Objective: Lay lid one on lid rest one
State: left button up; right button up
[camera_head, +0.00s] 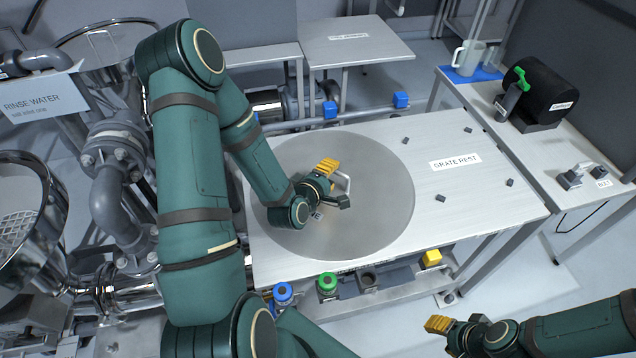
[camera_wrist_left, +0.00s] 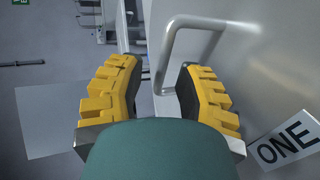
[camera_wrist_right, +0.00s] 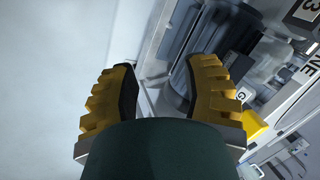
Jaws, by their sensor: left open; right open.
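Lid one (camera_head: 375,215) is a large round grey metal disc lying flat on the left part of the pale table. Its label reads ONE in the left wrist view (camera_wrist_left: 288,146). Its bar handle (camera_head: 343,183) stands up from the disc; in the left wrist view the handle (camera_wrist_left: 175,45) has one leg showing between my fingers. My left gripper (camera_head: 335,185) is open at the handle, not closed on it. My right gripper (camera_head: 448,335) is open and empty, in front of the table. I cannot make out a lid rest label near the disc.
The table's right part is bare, with a GRATE REST label (camera_head: 455,161) and small dark pegs. A back table (camera_head: 355,50) has an unreadable label. A right side bench holds a jug (camera_head: 467,57) and a black drum (camera_head: 540,92). Hoppers and pipes (camera_head: 110,190) stand left.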

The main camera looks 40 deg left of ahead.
pick_arm(q)
jog(key=shift+v, duration=1.2)
jog(key=p+v, duration=0.4)
jog(key=p, duration=0.3)
jog(key=shift+r, duration=0.15)
jog(key=shift+s+r+p, duration=0.1)
jog(key=shift+s+p, duration=0.65)
jog(key=shift+p, duration=0.2)
pick_arm(e)
notch_tip(320, 180, up, 9)
jog(key=w, duration=0.2)
jog(key=shift+d+t, duration=0.25)
jog(key=shift+t, duration=0.15)
pick_arm(q)
jog(key=shift+d, duration=0.1)
pick_arm(e)
jog(key=shift+w, duration=0.1)
